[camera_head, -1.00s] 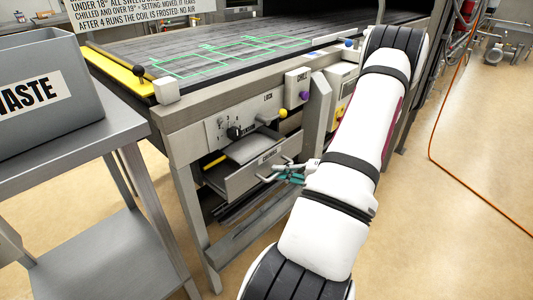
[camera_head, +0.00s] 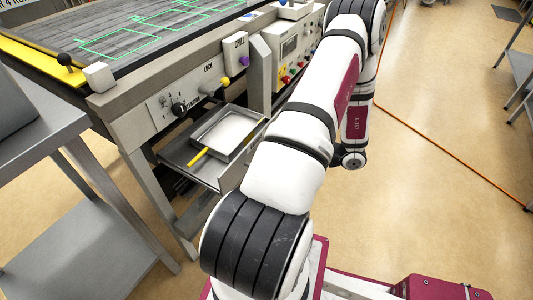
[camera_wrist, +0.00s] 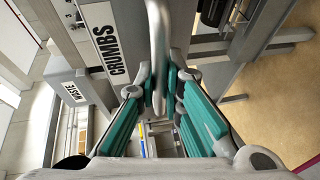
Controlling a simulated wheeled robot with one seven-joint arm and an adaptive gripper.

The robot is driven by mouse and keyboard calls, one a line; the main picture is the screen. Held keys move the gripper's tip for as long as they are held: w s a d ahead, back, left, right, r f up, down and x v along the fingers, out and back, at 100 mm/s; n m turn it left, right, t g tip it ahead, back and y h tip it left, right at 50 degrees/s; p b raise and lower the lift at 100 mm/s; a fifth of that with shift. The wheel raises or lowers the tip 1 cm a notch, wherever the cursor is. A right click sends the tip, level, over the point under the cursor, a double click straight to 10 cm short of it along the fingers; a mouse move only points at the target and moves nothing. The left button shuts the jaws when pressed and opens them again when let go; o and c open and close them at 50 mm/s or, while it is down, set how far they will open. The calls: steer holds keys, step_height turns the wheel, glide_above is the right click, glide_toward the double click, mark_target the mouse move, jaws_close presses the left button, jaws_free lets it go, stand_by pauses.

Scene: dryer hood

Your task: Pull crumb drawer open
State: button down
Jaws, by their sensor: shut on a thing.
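The crumb drawer (camera_head: 178,153) stands pulled out from under the machine in the head view, its inside open to view. In it are a metal pan (camera_head: 228,131) with a pale surface and a yellow strip or handle (camera_head: 199,157). In the wrist view the drawer front bears a CRUMBS label (camera_wrist: 110,50). A grey metal bar handle (camera_wrist: 159,35) runs from it between my gripper's teal-padded fingers. My gripper (camera_wrist: 156,85) is shut on this handle. In the head view my own arm hides the gripper and handle.
Above the drawer is a panel with a black knob (camera_head: 178,108) and a yellow-ended LOCK lever (camera_head: 216,89). A grey side table (camera_head: 45,130) stands at the left. Open floor (camera_head: 440,170) lies to the right, crossed by an orange cable (camera_head: 440,138).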

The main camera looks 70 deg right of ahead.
steer(key=c, duration=1.7)
jaws_free()
steer(key=shift+s, duration=0.1)
steer(key=v, duration=1.2)
